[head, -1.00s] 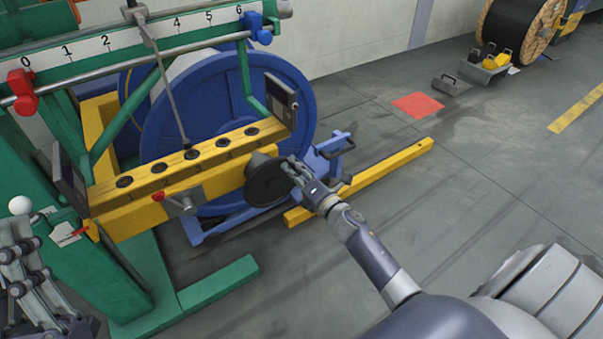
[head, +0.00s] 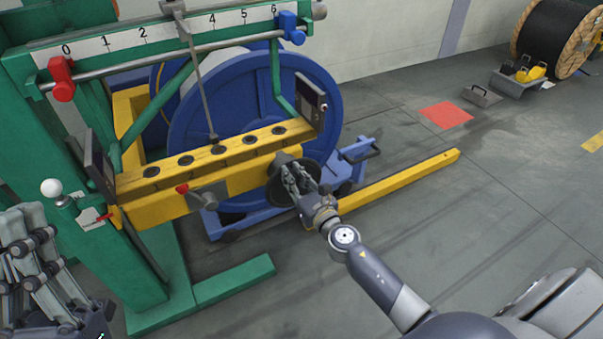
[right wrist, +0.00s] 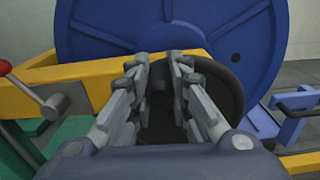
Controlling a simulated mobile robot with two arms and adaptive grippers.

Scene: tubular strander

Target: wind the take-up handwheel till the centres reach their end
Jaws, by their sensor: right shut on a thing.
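The take-up handwheel (head: 277,188) is a dark disc at the right end of the yellow beam (head: 165,207), in front of the blue reel (head: 235,110). My right gripper (head: 294,172) is at the wheel's face and shut on it. In the right wrist view, the fingers (right wrist: 160,66) flank a dark part of the wheel, probably its grip, and the dark rim (right wrist: 232,92) shows to their right. The gripper hides part of the wheel. My left gripper (head: 32,250) hangs at the lower left, away from the wheel; its opening is unclear. The centres cannot be made out.
A red-handled lever (head: 200,195) sits on the beam left of the wheel. A numbered scale (head: 150,32) runs above. A blue wheeled frame (head: 352,165) and a yellow floor bar (head: 405,188) lie to the right. Open floor extends beyond.

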